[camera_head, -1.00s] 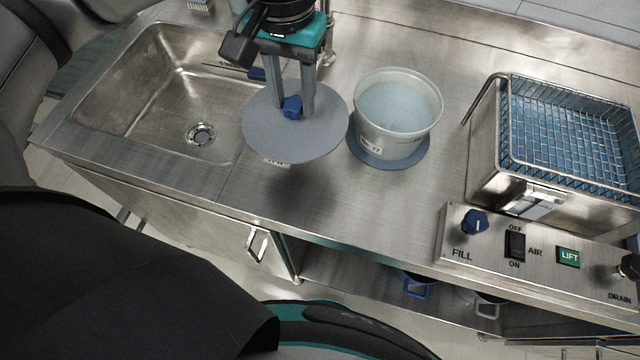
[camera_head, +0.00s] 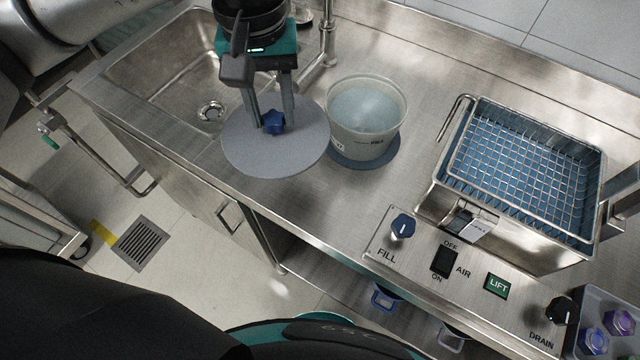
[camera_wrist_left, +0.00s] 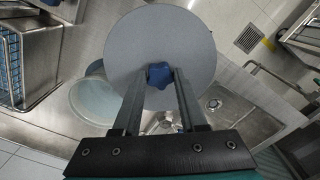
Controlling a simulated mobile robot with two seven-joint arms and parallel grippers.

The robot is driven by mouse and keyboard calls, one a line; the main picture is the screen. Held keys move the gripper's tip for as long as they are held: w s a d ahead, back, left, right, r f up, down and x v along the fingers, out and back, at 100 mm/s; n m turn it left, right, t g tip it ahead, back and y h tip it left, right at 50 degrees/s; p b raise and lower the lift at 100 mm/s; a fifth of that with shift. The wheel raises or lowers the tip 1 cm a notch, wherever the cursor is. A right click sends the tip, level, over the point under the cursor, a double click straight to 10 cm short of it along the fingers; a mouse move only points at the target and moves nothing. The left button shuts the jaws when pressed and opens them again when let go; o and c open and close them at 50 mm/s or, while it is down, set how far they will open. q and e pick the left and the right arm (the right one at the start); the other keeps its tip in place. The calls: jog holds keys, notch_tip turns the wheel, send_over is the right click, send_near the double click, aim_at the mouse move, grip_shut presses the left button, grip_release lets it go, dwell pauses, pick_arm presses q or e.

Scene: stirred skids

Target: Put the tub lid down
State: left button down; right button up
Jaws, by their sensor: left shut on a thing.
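The tub lid (camera_head: 268,160) is a flat grey disc with a blue star-shaped knob (camera_head: 274,123). My left gripper (camera_head: 271,124) is shut on the knob from above. The lid is roughly level, over the steel counter between the sink and the tub; whether it touches the counter I cannot tell. In the left wrist view the lid (camera_wrist_left: 160,38) lies beyond the fingers, which close on the knob (camera_wrist_left: 159,75). The open tub (camera_head: 362,143), pale and holding clear liquid, stands just right of the lid on a round blue mat (camera_head: 376,163). My right gripper is not in view.
A sink (camera_head: 165,75) with a tap (camera_head: 327,40) lies left and behind. A steel tank (camera_head: 450,180) with a blue-lined wire basket (camera_head: 530,165) stands right, behind a control panel (camera_head: 412,255). Bare counter (camera_head: 310,200) lies in front of the tub.

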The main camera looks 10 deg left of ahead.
aim_at(293, 134)
pick_arm(q)
jog(key=d+r+n+p, duration=0.1)
jog(key=d+r+n, duration=0.1)
jog(key=r+n, duration=0.1)
jog(key=shift+d+r+p, duration=0.15)
jog(key=shift+d+p, duration=0.2)
jog(key=shift+p, duration=0.05)
jog(key=shift+d+r+n+p, duration=0.35)
jog(key=shift+r+n+p, duration=0.25)
jog(key=shift+r+n, duration=0.4)
jog(key=shift+d+r+n, duration=0.1)
jog(key=shift+d+n, duration=0.1)
jog(key=shift+n, duration=0.5)
jog(key=shift+d+f, duration=0.1)
jog(key=shift+f, duration=9.95)
jog(key=c, duration=0.9)
grip_release()
jog(key=shift+f, duration=0.1)
jog(key=o, duration=0.4)
jog(key=shift+o, duration=0.2)
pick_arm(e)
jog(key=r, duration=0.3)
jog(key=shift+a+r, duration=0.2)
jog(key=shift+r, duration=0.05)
